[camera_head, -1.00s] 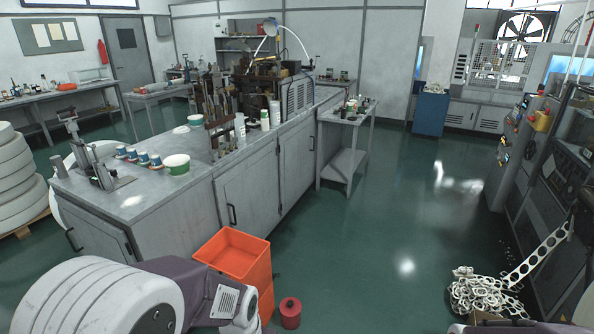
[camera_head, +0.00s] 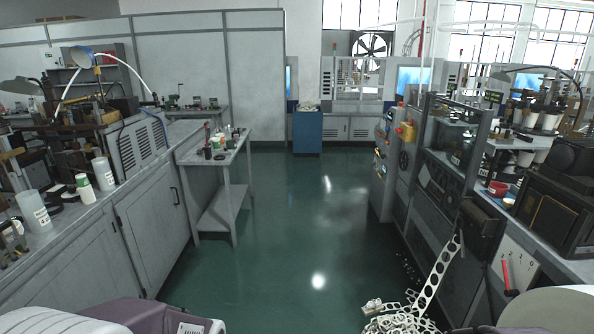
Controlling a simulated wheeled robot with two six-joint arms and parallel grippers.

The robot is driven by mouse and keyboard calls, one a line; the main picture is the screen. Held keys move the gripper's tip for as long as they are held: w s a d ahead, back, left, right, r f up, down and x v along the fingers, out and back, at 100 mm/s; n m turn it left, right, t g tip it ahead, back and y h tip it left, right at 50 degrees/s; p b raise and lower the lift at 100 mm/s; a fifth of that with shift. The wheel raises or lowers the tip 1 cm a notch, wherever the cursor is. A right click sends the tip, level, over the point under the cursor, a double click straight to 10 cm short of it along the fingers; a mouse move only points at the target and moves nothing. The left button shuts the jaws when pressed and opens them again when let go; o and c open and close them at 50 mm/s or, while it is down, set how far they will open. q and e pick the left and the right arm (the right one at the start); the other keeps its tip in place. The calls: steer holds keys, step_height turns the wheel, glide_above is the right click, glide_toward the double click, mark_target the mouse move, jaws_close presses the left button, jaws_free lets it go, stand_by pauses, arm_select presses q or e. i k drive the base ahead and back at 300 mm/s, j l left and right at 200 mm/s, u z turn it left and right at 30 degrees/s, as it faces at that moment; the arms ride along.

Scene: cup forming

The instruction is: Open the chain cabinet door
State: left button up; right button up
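A white chain-like pile (camera_head: 398,316) lies at the bottom of the view, with a perforated pale strip (camera_head: 437,272) rising from it against the dark machine (camera_head: 433,213) on the right. I cannot tell which door is the chain cabinet's. The grey bench on the left has a shut cabinet door (camera_head: 152,225) with a dark handle. Parts of my arms show at the bottom left and bottom right edges. Neither gripper's fingers are in view.
A green floor aisle (camera_head: 300,225) runs clear between the left bench and right machines. A small grey table (camera_head: 217,160) stands beside the left bench. A blue cabinet (camera_head: 307,132) stands at the back. A cluttered bench (camera_head: 560,262) is at the right.

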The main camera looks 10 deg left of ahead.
mark_target(150, 219)
steer(key=i+j+u, duration=0.2)
steer(key=i, duration=0.35)
steer(key=i+l+u, duration=0.2)
steer(key=i, duration=0.35)
steer(key=i+u, duration=0.2)
steer(key=i, duration=0.35)
steer(key=i+l+u, duration=0.2)
steer(key=i, duration=0.3)
steer(key=i+l+u, duration=0.2)
steer(key=i, duration=0.35)
steer(key=i+j, duration=0.2)
steer(key=i, duration=0.2)
steer(key=i+j, duration=0.15)
steer(key=i, duration=0.25)
steer(key=i+j, duration=0.2)
steer(key=i, duration=0.2)
steer(key=i+j+u, duration=0.1)
steer(key=i, duration=0.3)
steer(key=i+j+z, duration=0.25)
steer(key=i+j, duration=0.25)
steer(key=j, duration=0.2)
